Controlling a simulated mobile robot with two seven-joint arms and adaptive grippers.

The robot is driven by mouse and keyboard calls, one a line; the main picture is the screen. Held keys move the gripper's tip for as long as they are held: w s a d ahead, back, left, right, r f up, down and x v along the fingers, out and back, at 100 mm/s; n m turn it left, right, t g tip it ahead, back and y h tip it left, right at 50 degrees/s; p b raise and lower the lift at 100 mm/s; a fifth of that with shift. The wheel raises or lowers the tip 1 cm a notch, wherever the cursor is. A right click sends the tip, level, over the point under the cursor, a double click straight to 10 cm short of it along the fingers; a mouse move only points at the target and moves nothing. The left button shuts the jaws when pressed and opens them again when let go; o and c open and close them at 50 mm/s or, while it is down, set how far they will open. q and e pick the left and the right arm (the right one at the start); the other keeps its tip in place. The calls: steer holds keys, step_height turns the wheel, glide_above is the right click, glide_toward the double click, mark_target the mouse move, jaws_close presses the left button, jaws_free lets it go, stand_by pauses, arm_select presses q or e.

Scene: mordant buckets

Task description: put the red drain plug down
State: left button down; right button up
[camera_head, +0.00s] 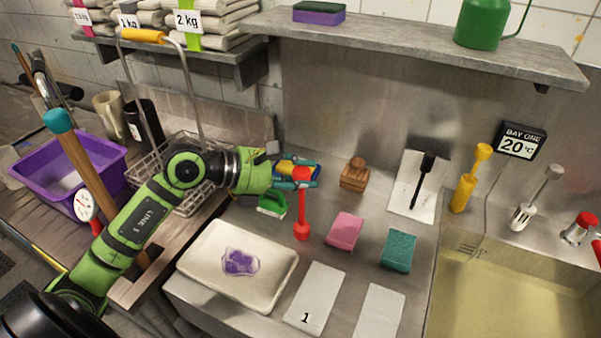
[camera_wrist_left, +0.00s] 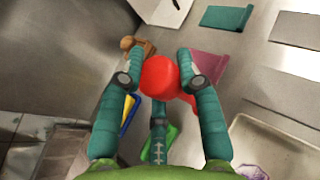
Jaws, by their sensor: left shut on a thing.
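My left gripper (camera_head: 293,180) is shut on the red drain plug (camera_head: 302,208). The plug is upright, with its round knob between the fingers and its stem and foot hanging below. The plug is over the steel drainboard (camera_head: 275,315), left of the pink sponge. I cannot tell whether its foot touches the steel. My right gripper is not in view.
The pink sponge (camera_head: 344,231), teal sponge (camera_head: 398,250), wooden stamp (camera_head: 355,174) and green brush (camera_head: 272,204) stand nearby. A white tray (camera_head: 210,270) and a card marked 1 (camera_head: 316,290) lie in front. A yellow-handled tool (camera_head: 468,180) stands by the sink (camera_head: 500,300).

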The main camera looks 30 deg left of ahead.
arm_select(q)
steer(key=shift+f, duration=0.2)
steer(key=c, duration=0.9)
jaws_free()
steer(key=shift+r, duration=0.1)
steer(key=shift+o, duration=0.2)
steer(key=shift+r, duration=0.3)
steer(key=b+v, duration=0.5)
steer(key=v, duration=0.7)
